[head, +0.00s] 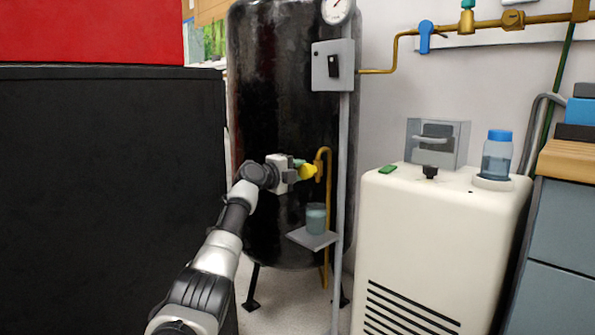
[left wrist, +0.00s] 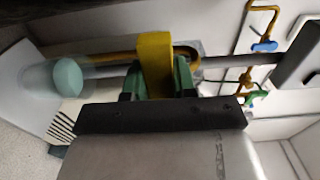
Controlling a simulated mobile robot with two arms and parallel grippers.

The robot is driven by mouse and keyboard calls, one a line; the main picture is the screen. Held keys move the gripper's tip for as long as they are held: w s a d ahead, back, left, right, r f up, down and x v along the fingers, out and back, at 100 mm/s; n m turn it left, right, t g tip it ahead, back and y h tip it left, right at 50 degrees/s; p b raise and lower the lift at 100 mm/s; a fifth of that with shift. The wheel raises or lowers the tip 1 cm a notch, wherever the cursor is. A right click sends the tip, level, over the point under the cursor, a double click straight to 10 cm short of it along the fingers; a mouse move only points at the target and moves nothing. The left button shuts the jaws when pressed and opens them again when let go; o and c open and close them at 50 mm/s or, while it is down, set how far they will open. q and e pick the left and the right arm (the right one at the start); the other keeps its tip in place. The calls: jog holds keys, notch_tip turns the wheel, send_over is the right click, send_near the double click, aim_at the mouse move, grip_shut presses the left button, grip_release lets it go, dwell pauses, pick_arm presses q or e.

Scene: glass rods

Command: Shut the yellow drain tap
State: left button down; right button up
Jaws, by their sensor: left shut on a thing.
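The yellow drain tap (head: 308,171) sits low on the front of the black tank (head: 270,110), by a brass pipe. My left gripper (head: 298,168) is at the tap, its fingers closed on the yellow handle. In the left wrist view the yellow handle (left wrist: 155,65) stands between the two green fingertips (left wrist: 157,80). A glass cup (head: 316,218) with bluish-green liquid stands on a small grey shelf (head: 300,237) below the tap. The cup also shows in the left wrist view (left wrist: 68,77). My right gripper is not in view.
A grey upright post (head: 341,150) stands just right of the tap. A cream cabinet (head: 440,230) with a blue-capped bottle (head: 497,155) stands to the right. A large dark block (head: 110,200) fills the left side. A blue-handled valve (head: 425,37) is on the upper pipe.

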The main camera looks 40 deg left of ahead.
pick_arm(q)
jog(key=c, duration=0.9)
grip_release()
